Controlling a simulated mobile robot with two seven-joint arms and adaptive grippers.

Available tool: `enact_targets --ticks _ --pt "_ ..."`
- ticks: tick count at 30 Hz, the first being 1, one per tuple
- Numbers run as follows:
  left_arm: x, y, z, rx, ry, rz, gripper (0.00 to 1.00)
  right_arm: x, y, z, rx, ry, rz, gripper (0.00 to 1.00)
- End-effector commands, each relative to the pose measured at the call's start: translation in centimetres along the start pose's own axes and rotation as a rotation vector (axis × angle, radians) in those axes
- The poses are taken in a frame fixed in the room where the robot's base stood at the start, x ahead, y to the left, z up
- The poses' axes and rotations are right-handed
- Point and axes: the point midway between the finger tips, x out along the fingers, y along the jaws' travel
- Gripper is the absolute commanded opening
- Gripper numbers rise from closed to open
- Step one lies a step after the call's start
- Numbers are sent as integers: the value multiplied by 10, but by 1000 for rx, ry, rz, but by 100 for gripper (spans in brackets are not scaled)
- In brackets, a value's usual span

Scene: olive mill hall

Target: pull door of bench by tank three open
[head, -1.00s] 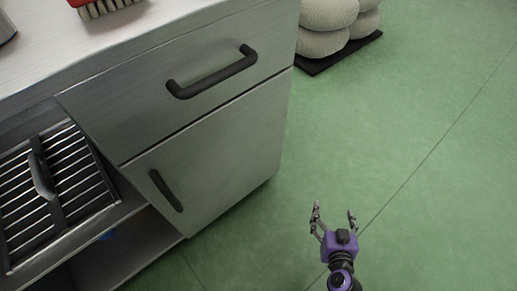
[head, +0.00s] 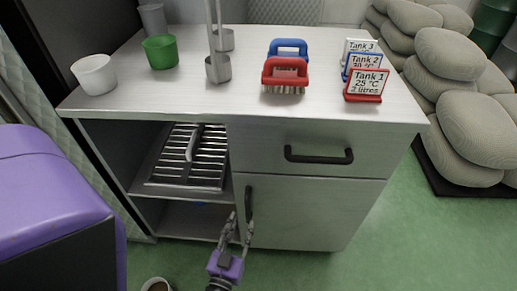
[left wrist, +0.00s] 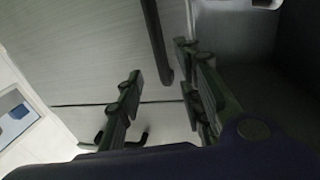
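The grey bench door (head: 305,213) is closed below a drawer. Its black upright handle (head: 249,203) is near the door's left edge. My left gripper (head: 241,219) is in front of the handle's lower part, fingers pointing up at it. In the left wrist view the fingers (left wrist: 160,88) are apart, with the dark handle bar (left wrist: 155,42) showing between them. No grip on it shows; I cannot tell whether a finger touches it. My right gripper is not in view.
The drawer (head: 300,150) above the door is shut. Left of the door is an open shelf with a slatted rack (head: 197,153). Cups, brushes and the Tank 1 sign (head: 366,84) stand on the top. Stuffed sacks (head: 470,105) are at the right; green floor is clear before them.

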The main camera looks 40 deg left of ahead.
Motion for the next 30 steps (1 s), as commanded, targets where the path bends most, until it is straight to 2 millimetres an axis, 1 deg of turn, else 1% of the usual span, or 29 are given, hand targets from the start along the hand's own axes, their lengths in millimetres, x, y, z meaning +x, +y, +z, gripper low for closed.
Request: enact_targets --ticks 1,5,12,15,18,21,28,29,30 --pt "3 0 -3 -1 7 -5 34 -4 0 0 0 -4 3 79" --pt "15 -1 -3 0 10 -7 34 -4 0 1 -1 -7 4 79" --pt "54 -1 -3 0 9 -5 34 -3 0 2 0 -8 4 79" --pt "67 -1 -2 -1 9 -6 34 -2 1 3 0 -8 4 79" --pt "75 -1 -2 -1 7 -5 34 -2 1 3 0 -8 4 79" --pt "79 -1 -2 -1 6 -5 34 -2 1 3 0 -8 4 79" --pt "79 -1 -2 0 6 -6 34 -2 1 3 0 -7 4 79" --pt "79 -1 -2 -1 6 -6 31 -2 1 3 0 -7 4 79" --pt "79 -1 -2 0 6 -6 26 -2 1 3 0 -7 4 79"
